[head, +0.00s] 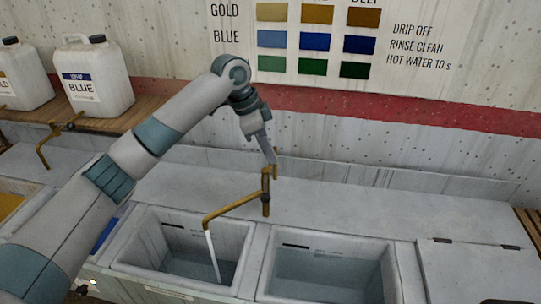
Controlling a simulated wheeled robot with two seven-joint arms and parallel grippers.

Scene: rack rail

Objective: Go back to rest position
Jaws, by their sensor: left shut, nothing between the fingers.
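My left arm reaches in from the left across the counter. My left gripper (271,156) is shut with nothing in it, at the upper end of a brass tap (235,206). I cannot tell whether the fingers touch the tap. Water runs from the tap's spout into the left grey basin (150,272). My right gripper is out of view.
A second basin (390,275) with water in it is on the right, beside a closed lid (480,275). A jug labelled BLUE (97,75) and another jug (22,75) stand on a wooden shelf (125,120) at the left. Another brass tap (45,145) hangs below. A colour chart (390,45) is on the wall.

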